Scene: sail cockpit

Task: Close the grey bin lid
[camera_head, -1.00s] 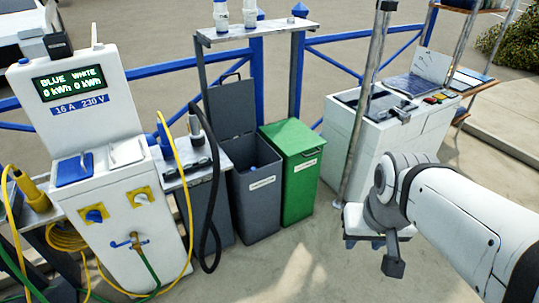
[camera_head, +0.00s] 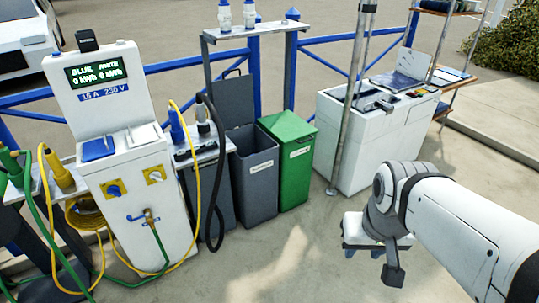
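The grey bin (camera_head: 256,185) stands in the middle of the view with a pale label on its front. Its grey lid (camera_head: 234,104) is open, standing upright at the back of the bin, with a dark handle at its top edge. The bin's inside is partly visible and dark. My gripper (camera_head: 372,262) is at the lower right, in front and to the right of the bins, well apart from the grey bin and its lid. One dark finger shows at the front; the gap between the fingers is hidden by the angle.
A green bin (camera_head: 290,165) with a shut lid stands against the grey bin's right side. A black hose (camera_head: 219,180) hangs left of the grey bin. A metal pole (camera_head: 350,100) stands right. The ground in front is clear.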

